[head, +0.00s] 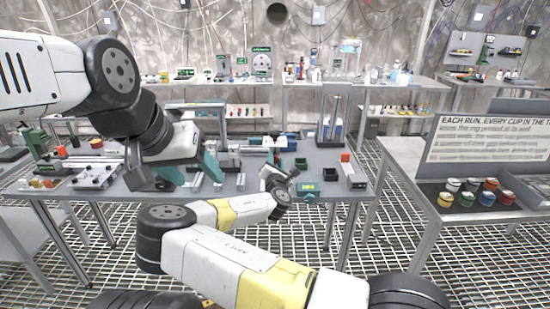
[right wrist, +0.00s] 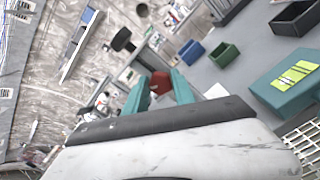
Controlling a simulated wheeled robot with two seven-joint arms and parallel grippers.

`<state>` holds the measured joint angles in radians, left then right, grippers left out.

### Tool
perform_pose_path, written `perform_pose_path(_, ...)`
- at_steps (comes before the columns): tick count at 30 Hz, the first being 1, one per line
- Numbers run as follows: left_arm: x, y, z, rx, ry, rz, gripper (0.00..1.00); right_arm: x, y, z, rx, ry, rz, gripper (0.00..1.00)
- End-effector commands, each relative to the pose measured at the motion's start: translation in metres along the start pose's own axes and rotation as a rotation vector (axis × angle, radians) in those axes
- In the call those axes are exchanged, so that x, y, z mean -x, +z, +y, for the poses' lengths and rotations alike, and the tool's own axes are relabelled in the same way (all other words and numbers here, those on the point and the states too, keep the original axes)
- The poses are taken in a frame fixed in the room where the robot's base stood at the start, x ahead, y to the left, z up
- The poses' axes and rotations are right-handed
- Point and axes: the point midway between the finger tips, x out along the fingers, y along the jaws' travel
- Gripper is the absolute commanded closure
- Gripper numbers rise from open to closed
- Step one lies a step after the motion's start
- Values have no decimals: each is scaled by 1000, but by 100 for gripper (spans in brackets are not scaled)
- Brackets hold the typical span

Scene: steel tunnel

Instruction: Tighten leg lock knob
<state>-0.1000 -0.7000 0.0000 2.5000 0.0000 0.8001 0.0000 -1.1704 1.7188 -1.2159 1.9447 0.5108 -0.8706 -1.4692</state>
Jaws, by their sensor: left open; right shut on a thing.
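My right gripper (head: 275,170) is at the middle of the workbench (head: 225,188), largely hidden by its own wrist in the head view. In the right wrist view its two teal fingers (right wrist: 162,92) are shut on a dark red knob-like piece (right wrist: 158,86), which looks like the leg lock knob. What the knob is fixed to is hard to make out there. My left gripper (head: 192,172) has its teal fingers apart and empty, low over the bench, left of the right gripper. A grey metal fixture (head: 232,155) stands between the two grippers.
A white plate with knobs (head: 97,175) lies at left. Colored cups (head: 472,190) sit on the right-hand table.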

Motion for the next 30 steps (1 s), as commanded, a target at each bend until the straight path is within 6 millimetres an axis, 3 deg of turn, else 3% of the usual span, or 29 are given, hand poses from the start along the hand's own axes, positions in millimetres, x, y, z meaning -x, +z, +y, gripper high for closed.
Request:
perform_pose_path(11, 0, 0, 0, 0, 0, 0, 38, 0, 0, 0, -4, 0, -1, 100)
perform_pose_path(12, 0, 0, 0, 0, 0, 0, 38, 0, 0, 0, -4, 0, -1, 63)
perform_pose_path(15, 0, 0, 0, 0, 0, 0, 38, 0, 0, 0, -4, 0, -1, 47)
perform_pose_path(30, 0, 0, 0, 0, 0, 0, 38, -2, 1, -2, -3, -2, -1, 47)
